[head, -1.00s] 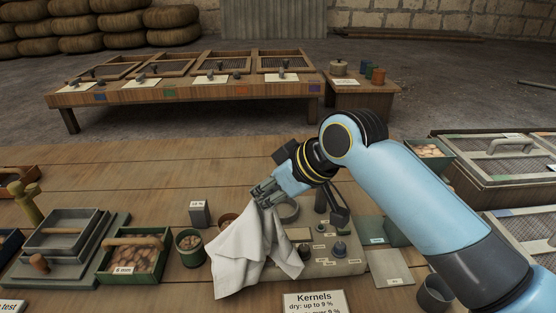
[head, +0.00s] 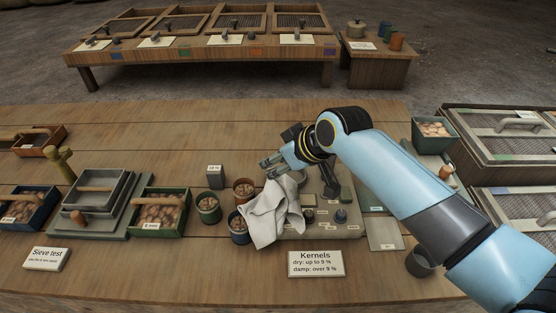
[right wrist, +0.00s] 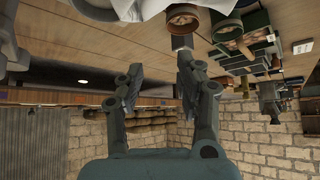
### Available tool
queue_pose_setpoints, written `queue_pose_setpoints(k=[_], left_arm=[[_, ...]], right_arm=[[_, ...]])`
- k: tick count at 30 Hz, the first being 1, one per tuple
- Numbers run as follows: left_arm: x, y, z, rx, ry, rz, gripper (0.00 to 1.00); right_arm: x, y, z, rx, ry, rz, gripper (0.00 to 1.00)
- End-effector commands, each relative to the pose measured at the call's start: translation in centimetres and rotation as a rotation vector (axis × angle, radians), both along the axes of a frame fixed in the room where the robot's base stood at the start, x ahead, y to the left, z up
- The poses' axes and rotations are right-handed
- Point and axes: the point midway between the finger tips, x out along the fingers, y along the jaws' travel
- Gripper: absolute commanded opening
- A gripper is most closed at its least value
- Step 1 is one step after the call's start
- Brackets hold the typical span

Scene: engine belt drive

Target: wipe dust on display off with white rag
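The white rag (head: 268,216) lies crumpled over the left part of a grey instrument board (head: 290,236), beside the small cups. It also shows at the top edge of the right wrist view (right wrist: 150,5). My right gripper (head: 268,168) is just above the rag's upper edge, pointing left. In the right wrist view its fingers (right wrist: 158,80) are apart with nothing between them. I cannot make out the display or any dust; the rag and my arm hide part of the board. My left gripper is not in view.
Cups of kernels (head: 208,207) stand close left of the rag, with a small grey block (head: 215,177) behind. A green box (head: 160,212) and sieve trays (head: 92,200) are farther left. A Kernels sign (head: 316,264) stands in front.

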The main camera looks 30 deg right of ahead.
Motion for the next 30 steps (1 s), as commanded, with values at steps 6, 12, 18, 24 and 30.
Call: queue_pose_setpoints(k=[6,12,18,24,30], left_arm=[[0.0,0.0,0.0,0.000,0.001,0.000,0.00],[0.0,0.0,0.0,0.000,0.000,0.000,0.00],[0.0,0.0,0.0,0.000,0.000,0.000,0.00],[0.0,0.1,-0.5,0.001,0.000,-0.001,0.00],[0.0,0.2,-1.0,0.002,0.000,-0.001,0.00]], right_arm=[[0.0,0.0,0.0,0.000,0.000,0.000,0.67],[0.0,0.0,0.0,0.000,0.000,0.000,0.77],[0.0,0.0,-0.1,0.000,0.000,0.000,0.77],[0.0,0.0,-0.9,0.000,0.001,0.000,0.77],[0.0,0.0,-1.9,0.001,0.001,0.000,0.77]])
